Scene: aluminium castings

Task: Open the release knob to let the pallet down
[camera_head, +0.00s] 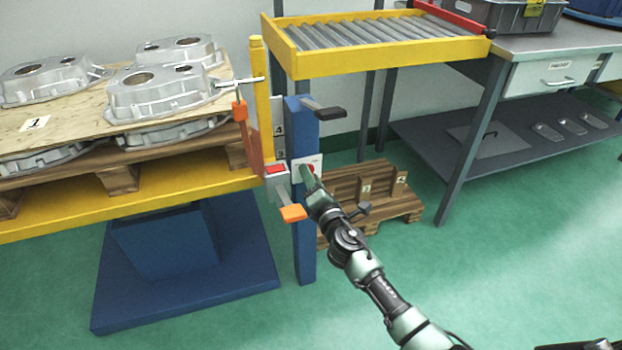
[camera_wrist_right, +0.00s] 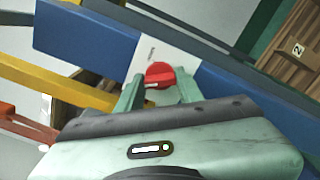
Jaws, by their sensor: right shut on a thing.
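The red release knob (camera_wrist_right: 160,74) sits on a white plate (camera_wrist_right: 150,55) on the blue post (camera_head: 303,220). In the right wrist view it lies between the two fingers of my right gripper (camera_wrist_right: 160,84), which is shut on it. In the head view my right gripper (camera_head: 309,177) reaches the plate from the lower right and mostly covers the knob. The loaded pallet (camera_head: 122,180) rests on the yellow lift frame (camera_head: 120,211) at the left, carrying several grey castings (camera_head: 160,92). My left gripper is not in view.
Beside the plate are an orange-tipped lever (camera_head: 292,213) and a black handle (camera_head: 328,113). A yellow roller conveyor (camera_head: 390,52) stands behind. An empty pallet (camera_head: 400,208) lies on the floor behind the post. A grey workbench (camera_head: 555,42) is at the right. Green floor is clear in front.

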